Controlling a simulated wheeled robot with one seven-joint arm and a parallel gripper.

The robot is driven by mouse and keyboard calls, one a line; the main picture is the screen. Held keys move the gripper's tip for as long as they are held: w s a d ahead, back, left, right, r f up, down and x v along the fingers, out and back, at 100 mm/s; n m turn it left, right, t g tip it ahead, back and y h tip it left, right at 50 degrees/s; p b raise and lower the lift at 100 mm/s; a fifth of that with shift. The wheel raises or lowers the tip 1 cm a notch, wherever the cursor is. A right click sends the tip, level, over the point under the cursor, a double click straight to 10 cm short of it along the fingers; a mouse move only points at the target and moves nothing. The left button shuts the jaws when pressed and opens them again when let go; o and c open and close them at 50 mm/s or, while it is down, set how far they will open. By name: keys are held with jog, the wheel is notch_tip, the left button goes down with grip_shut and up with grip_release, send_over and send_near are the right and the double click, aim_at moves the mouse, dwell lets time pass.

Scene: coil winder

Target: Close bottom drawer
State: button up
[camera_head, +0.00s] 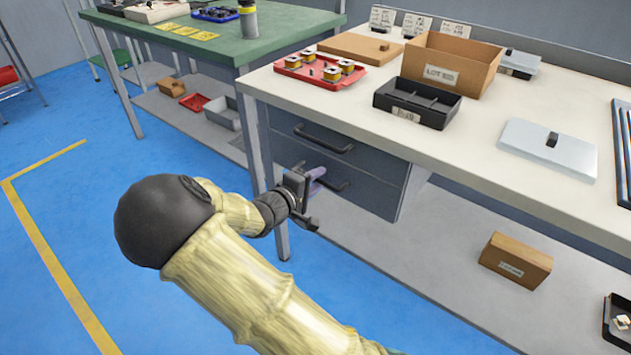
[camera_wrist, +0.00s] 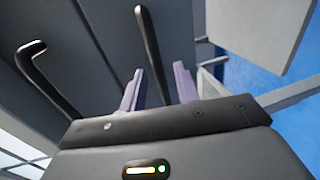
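A grey drawer unit hangs under the white bench, with a top drawer (camera_head: 370,158) and a bottom drawer (camera_head: 368,193), each with a dark bar handle. My gripper (camera_head: 317,184) is at the left part of the bottom drawer's front, by its handle (camera_head: 340,187), and hides part of it. In the wrist view my gripper's two purple fingers (camera_wrist: 158,88) are apart. A dark bar handle (camera_wrist: 148,45) runs down between them, with room visible on either side. Another handle (camera_wrist: 42,82) shows to the left. I cannot tell whether the bottom drawer stands slightly out.
A bench leg (camera_head: 254,150) stands just left of the drawers. A lower shelf (camera_head: 400,260) runs beneath, with a brown box (camera_head: 515,261) on it. On the white bench are a red tray (camera_head: 300,70), a carton (camera_head: 460,52) and a black bin (camera_head: 405,98). The blue floor at left is clear.

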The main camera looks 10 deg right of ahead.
jog(key=shift+a, duration=0.1)
jog(key=p+v, duration=0.6)
jog(key=v, duration=1.1)
jog(key=shift+s, duration=0.15)
